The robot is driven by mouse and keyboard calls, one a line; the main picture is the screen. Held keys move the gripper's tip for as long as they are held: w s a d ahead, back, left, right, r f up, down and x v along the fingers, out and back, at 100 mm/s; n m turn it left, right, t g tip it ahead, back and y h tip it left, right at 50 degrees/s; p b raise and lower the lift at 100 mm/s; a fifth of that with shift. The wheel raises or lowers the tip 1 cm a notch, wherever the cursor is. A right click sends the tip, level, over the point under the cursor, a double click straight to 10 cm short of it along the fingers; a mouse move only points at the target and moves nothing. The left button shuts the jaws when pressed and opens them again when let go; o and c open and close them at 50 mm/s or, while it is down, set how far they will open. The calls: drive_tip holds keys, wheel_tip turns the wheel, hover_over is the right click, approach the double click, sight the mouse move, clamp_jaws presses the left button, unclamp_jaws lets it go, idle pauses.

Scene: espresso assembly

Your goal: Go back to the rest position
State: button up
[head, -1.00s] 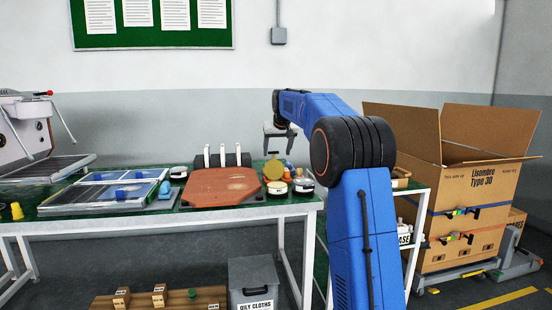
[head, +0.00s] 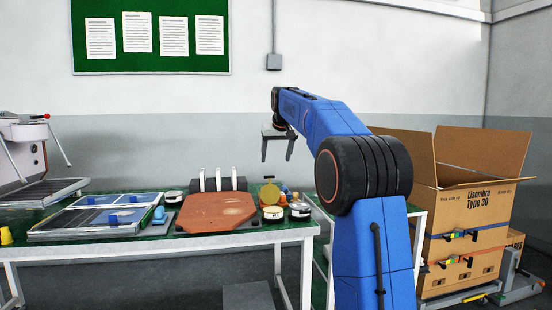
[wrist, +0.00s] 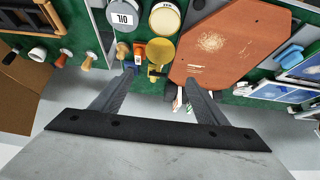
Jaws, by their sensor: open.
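My gripper (head: 278,150) is open and empty. In the head view it hangs in the air above the back right part of the green workbench (head: 250,237), fingers pointing down. In the wrist view my gripper (wrist: 168,82) shows two dark fingers spread apart, with nothing between them but the bench below. A brass-coloured round part (head: 269,193) and an orange-brown octagonal board (head: 215,212) lie on the bench under and left of the gripper, apart from it. The board also shows in the wrist view (wrist: 235,40).
An espresso machine (head: 25,150) stands at the left. A tray with blue-and-white panels (head: 90,217) lies on the bench. White-handled tools in a rack (head: 217,182) stand at the back. An open cardboard box (head: 470,215) is at the right. The air around my gripper is clear.

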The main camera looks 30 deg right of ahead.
drive_tip(key=s+a+f+n, duration=0.1)
drive_tip(key=s+a+f, duration=0.2)
drive_tip(key=s+a, duration=0.35)
drive_tip(key=s+a+f+y, duration=0.1)
drive_tip(key=s+a+f, duration=0.2)
drive_tip(key=s, duration=0.7)
drive_tip(key=s+a+f+n, duration=0.1)
drive_tip(key=s+a+f, duration=0.1)
drive_tip(key=s+a, duration=0.5)
drive_tip(key=s+a+f+g, duration=0.1)
drive_tip(key=s+a+f, duration=0.1)
drive_tip(key=s+f, duration=1)
drive_tip(key=s+a+f+n+g+y, duration=0.1)
drive_tip(key=s+a+f, duration=0.2)
drive_tip(key=s+f, duration=0.8)
drive_tip(key=s, duration=0.7)
drive_tip(key=shift+f, duration=0.4)
